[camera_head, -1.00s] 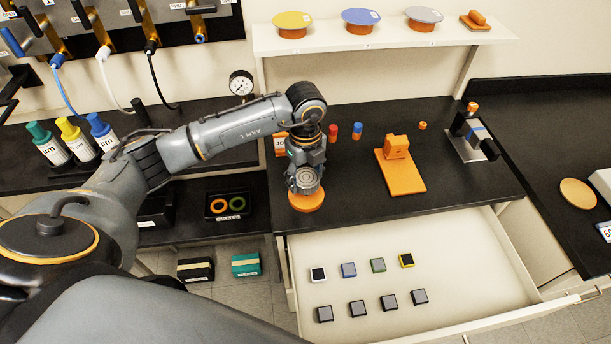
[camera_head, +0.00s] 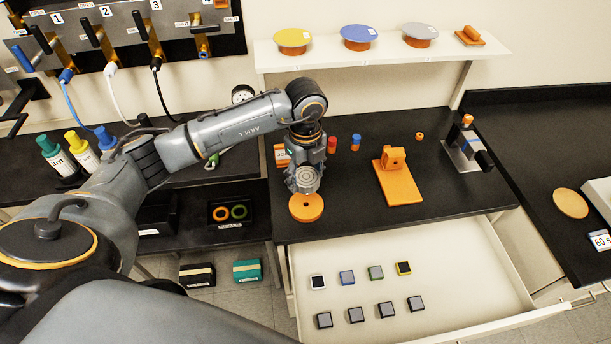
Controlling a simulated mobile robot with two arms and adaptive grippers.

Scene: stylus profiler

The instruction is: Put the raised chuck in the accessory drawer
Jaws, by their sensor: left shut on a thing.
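My left gripper (camera_head: 304,165) reaches over the front left of the black bench and is shut on a grey round piece with concentric rings on its face, which looks like the raised chuck (camera_head: 305,181). The fingers are partly hidden by the wrist. The chuck hangs just above and behind an orange disc with a centre hole (camera_head: 306,208) at the bench's front edge. The white drawer (camera_head: 450,265) below the bench is pulled open, to the right of the gripper. My right gripper is not in view.
Several small square samples (camera_head: 386,310) lie in two rows in the drawer's left half; its right half is clear. An orange stand (camera_head: 398,185), red and blue small cylinders (camera_head: 332,144) and a grey metal fixture (camera_head: 467,152) stand on the bench. A shelf (camera_head: 380,55) hangs behind.

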